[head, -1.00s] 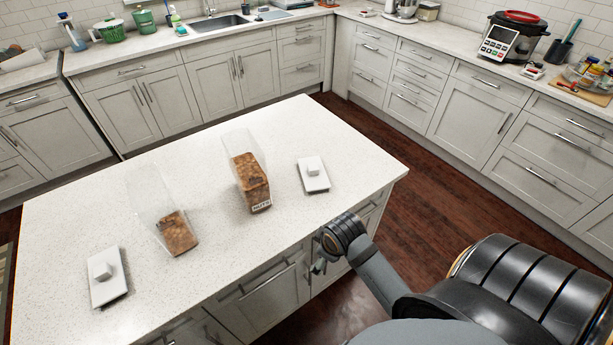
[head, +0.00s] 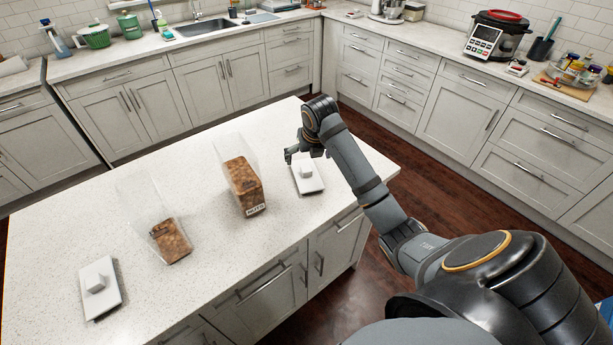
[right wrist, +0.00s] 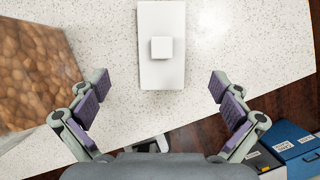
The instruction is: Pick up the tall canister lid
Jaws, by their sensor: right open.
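A white rectangular lid (head: 311,187) with a square knob lies on the island beside the clear canister of nuts (head: 244,187). The lid also shows in the right wrist view (right wrist: 161,76), knob up. A second similar white lid (head: 101,301) lies at the island's left, near another clear canister (head: 171,241) that is partly filled. Which lid belongs to the tall canister is not marked. My right gripper (head: 303,150) is open and empty above the right lid; in the right wrist view (right wrist: 159,86) the lid lies ahead between its spread fingers. My left gripper is out of view.
The white island top (head: 60,225) is clear around the canisters and lids. The nuts canister stands close to the left of my right gripper. The island's edge and the dark wood floor (head: 390,155) lie to the right.

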